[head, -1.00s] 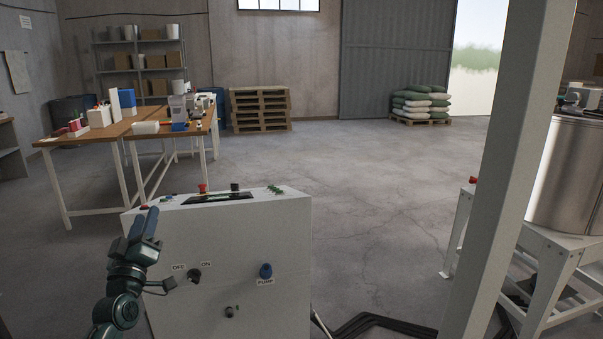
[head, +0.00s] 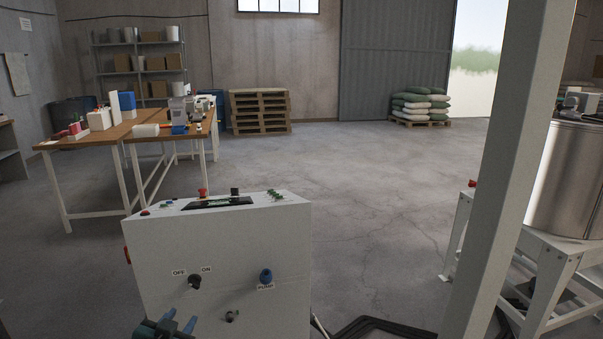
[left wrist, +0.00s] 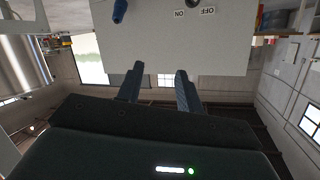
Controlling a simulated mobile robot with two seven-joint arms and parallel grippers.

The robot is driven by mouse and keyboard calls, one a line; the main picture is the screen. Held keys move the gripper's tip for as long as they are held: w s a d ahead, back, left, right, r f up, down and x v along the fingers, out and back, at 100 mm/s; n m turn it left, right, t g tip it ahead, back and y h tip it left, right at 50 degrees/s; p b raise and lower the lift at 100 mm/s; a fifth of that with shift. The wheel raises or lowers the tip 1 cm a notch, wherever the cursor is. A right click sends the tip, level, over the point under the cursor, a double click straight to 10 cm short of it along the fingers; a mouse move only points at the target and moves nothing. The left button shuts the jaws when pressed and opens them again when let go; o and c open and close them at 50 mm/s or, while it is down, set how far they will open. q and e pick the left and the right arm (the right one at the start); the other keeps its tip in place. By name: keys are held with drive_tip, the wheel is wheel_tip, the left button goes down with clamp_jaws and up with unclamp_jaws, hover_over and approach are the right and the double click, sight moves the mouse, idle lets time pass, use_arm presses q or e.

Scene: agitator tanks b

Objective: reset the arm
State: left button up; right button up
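My left gripper (head: 180,320) is low at the bottom edge of the head view, in front of the lower left part of a white control cabinet (head: 230,245). In the left wrist view its two fingers (left wrist: 160,72) stand apart with nothing between them, so it is open and empty. The cabinet (left wrist: 220,45) shows upside down beyond the fingertips, which do not appear to hold any part of it. Most of my left arm is below the frame. My right gripper is in neither view.
The cabinet face has a black OFF/ON knob (head: 194,282) and a blue PUMP knob (head: 266,275); a red button (head: 203,193) stands on top. A white post (head: 500,170) and a steel tank (head: 567,180) on a stand are at right. Workbenches (head: 128,133) stand back left. The middle floor is open.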

use_arm(q)
drive_tip(key=s+d+f+g+h, duration=0.1)
drive_tip(key=s+d+f, duration=0.2)
drive_tip(key=s, duration=0.6)
drive_tip(key=s+d+f+g+h, duration=0.1)
drive_tip(key=s+d+f, duration=0.3)
drive_tip(key=s, duration=0.6)
drive_tip(key=s+d+f+g, duration=0.2)
drive_tip(key=s+d+f, duration=0.2)
drive_tip(key=s, duration=0.5)
drive_tip(key=shift+s+d+n+h, duration=0.3)
drive_tip(key=shift+d+n+h, duration=0.1)
drive_tip(key=shift+d, duration=0.35)
